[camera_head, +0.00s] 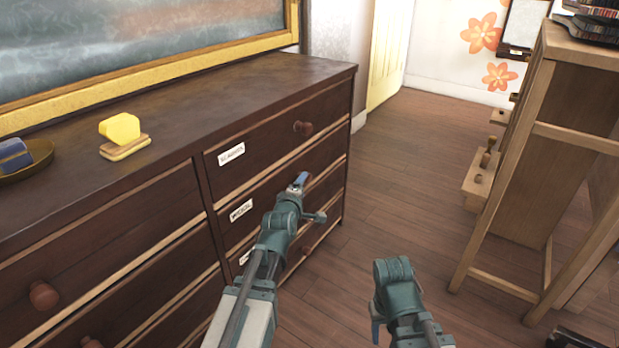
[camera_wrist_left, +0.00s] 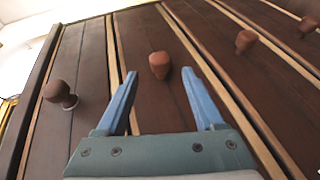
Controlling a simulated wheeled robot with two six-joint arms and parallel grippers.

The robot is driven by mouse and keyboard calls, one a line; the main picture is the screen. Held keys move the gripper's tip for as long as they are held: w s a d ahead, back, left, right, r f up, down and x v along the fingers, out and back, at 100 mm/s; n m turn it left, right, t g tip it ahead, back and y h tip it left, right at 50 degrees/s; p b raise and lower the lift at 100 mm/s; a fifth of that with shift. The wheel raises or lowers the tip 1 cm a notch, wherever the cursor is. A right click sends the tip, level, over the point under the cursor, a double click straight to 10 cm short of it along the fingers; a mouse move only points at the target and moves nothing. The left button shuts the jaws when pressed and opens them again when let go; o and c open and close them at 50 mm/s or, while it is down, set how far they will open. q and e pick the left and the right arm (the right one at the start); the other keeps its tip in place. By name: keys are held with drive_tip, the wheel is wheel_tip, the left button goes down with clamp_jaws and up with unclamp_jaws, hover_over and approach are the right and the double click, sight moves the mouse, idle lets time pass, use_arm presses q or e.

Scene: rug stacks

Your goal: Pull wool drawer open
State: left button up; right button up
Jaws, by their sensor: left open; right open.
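The wool drawer (camera_head: 263,203) is the middle one in the dresser's right column, with a white label that seems to read "WOOL" (camera_head: 241,210). It looks shut, flush with its neighbours. My left gripper (camera_head: 300,181) is in front of this drawer. In the left wrist view, its two blue fingers (camera_wrist_left: 160,88) are open and empty. A round reddish-brown knob (camera_wrist_left: 160,65) lies just beyond and between the fingertips, apparently the wool drawer's; in the head view it is hidden by my gripper. My right gripper (camera_head: 376,331) hangs low over the floor, right of the dresser, away from it.
A yellow block on a wooden board (camera_head: 125,147) and a dish (camera_head: 40,158) with a blue item stand on the dresser top. A wooden rack (camera_head: 510,190) stands at right. The floor (camera_head: 400,160) between is clear.

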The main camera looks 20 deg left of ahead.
use_arm(q)
drive_tip(key=b+x, duration=0.2)
drive_tip(key=x, duration=0.9)
drive_tip(key=shift+c, duration=0.3)
clamp_jaws()
drive_tip(key=shift+s, duration=0.1)
idle(0.6)
